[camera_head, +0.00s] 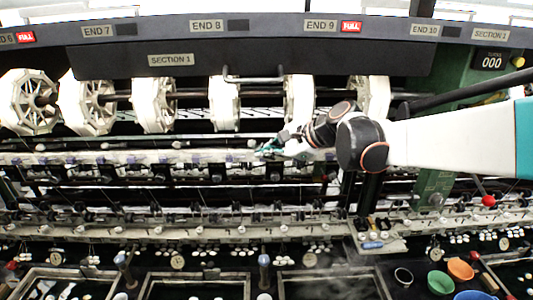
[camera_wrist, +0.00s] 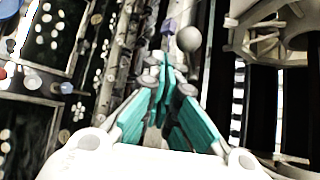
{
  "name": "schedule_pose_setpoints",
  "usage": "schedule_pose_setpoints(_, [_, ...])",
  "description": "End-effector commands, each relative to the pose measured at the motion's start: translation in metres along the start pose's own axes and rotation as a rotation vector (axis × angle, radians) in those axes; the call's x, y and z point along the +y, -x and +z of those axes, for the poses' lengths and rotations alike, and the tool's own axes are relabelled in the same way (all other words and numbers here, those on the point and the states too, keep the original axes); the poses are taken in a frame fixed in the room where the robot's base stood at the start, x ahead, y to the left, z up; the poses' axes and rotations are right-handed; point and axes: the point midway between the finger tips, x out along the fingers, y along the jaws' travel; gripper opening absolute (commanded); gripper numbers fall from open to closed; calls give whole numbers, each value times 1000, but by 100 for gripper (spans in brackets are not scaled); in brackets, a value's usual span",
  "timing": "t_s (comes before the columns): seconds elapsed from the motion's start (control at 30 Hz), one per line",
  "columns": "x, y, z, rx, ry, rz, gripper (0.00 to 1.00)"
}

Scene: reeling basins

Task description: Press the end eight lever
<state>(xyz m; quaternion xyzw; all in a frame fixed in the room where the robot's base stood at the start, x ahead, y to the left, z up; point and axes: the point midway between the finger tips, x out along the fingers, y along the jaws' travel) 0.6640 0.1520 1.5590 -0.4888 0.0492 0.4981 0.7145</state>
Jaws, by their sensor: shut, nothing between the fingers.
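The END 8 label (camera_head: 206,26) is on the dark panel at the top of the machine. Small knobs and fittings line the pale rail (camera_head: 120,156) below the reels; I cannot tell which one is the end eight lever. My gripper (camera_head: 268,150) reaches in from the right at this rail, right of the label. In the wrist view its teal fingers (camera_wrist: 166,75) are together with nothing between them. A pale rounded knob (camera_wrist: 188,38) and a small bluish block (camera_wrist: 168,25) show just beyond the fingertips. I cannot tell if the fingers touch anything.
White reels (camera_head: 153,104) turn on a dark shaft above the rail. Basins (camera_head: 195,275) line the front, with blue-grey knobbed posts (camera_head: 264,260) between. Coloured bowls (camera_head: 460,269) stand at lower right.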

Motion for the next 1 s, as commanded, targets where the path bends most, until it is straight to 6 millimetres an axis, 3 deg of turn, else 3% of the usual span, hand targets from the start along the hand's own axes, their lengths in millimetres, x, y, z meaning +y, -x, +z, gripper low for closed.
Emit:
schedule_pose_setpoints(0.8, [-10,10,8,0,0,0,0])
schedule_pose_setpoints(1.0, [-11,30,7,1,-3,-1,0])
